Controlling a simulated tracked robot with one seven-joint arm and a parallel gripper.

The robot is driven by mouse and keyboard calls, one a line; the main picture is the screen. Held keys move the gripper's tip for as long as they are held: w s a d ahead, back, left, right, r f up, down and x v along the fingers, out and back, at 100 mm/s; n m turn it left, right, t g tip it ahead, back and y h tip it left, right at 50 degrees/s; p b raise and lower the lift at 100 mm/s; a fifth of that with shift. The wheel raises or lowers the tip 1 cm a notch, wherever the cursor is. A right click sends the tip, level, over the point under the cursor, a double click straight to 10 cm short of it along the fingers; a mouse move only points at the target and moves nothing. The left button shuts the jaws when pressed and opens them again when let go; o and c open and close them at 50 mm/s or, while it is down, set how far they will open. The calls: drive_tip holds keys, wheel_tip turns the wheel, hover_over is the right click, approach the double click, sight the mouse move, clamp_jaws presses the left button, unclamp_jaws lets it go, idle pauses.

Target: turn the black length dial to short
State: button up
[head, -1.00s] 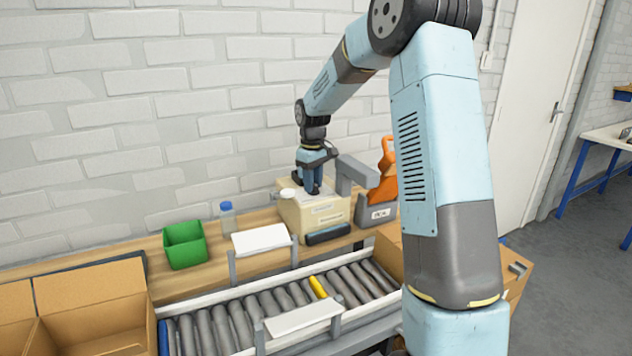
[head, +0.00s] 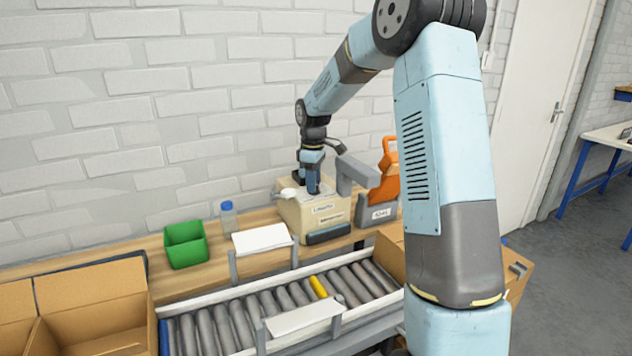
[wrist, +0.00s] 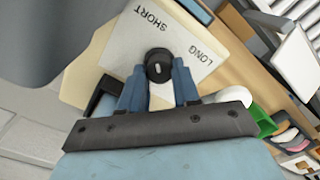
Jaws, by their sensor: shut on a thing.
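The black length dial (wrist: 158,65) is a round knob on a white plate (wrist: 128,50), printed SHORT toward the top and LONG to the right. A small pale mark shows on the dial, running nearly up and down in the wrist view; I cannot tell which word it points to. My gripper (wrist: 159,75) is shut on the dial, a blue finger on each side. In the head view my gripper (head: 312,190) points down on top of the cream machine (head: 322,220), which hides the dial there.
A grey arm-like bracket (head: 356,172) rises close right of my gripper. An orange and grey tape dispenser (head: 382,205) stands right of the machine. A bottle (head: 228,218), a green bin (head: 186,246) and a roller conveyor (head: 240,320) lie left and in front.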

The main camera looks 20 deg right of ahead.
drive_tip(key=shift+w+d, duration=0.1)
drive_tip(key=shift+d, duration=0.15)
drive_tip(key=o, duration=0.8)
drive_tip(key=shift+c, duration=0.2)
drive_tip(key=o, duration=0.3)
drive_tip(key=shift+a, duration=0.1)
wheel_tip(320, 180, up, 14)
drive_tip(key=shift+f, duration=0.15)
